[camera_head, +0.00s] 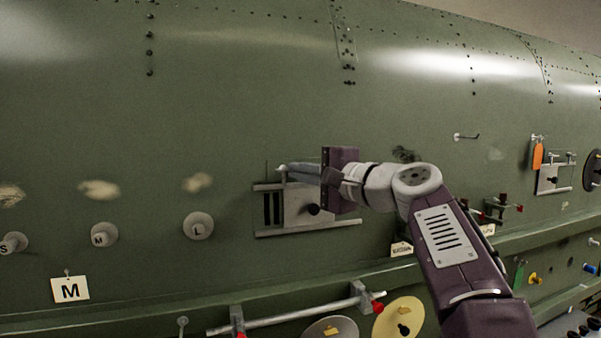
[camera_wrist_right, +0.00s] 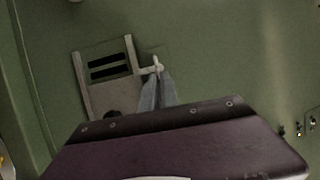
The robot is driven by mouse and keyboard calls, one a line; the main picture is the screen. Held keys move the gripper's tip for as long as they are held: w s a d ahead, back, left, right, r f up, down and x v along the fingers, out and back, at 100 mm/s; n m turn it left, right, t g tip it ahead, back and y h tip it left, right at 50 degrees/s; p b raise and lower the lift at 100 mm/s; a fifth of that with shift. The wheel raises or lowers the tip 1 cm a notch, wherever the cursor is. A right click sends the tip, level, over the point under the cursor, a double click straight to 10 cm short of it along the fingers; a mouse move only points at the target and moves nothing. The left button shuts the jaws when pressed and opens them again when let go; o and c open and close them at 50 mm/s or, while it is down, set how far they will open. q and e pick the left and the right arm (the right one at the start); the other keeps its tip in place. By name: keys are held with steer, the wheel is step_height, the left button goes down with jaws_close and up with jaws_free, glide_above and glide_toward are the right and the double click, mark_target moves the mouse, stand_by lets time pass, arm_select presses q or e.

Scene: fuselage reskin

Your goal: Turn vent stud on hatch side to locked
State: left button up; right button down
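A grey vent plate (camera_head: 300,203) with dark slots and a black knob is mounted on the green fuselage skin. The plate also shows in the right wrist view (camera_wrist_right: 122,88). A small pale vent stud (camera_wrist_right: 156,66) with a short lever sits at the plate's upper edge; in the head view it is mostly hidden by the fingertips. My right gripper (camera_head: 284,169) reaches in from the right. Its grey fingers (camera_wrist_right: 157,78) are close together with their tips at the stud, and appear shut on it. Any lock marking is too small to read. My left gripper is out of view.
A rail with red ends (camera_head: 300,314) and a yellow disc (camera_head: 399,319) are below. An orange tag (camera_head: 537,156) hangs at right.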

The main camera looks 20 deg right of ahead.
steer(key=c, duration=1.7)
jaws_free()
steer(key=shift+f, duration=0.2)
steer(key=shift+o, duration=0.4)
steer(key=shift+r, duration=0.1)
steer(key=shift+s, duration=0.1)
steer(key=b+v, duration=0.3)
steer(key=v, duration=0.6)
steer(key=shift+b, duration=0.4)
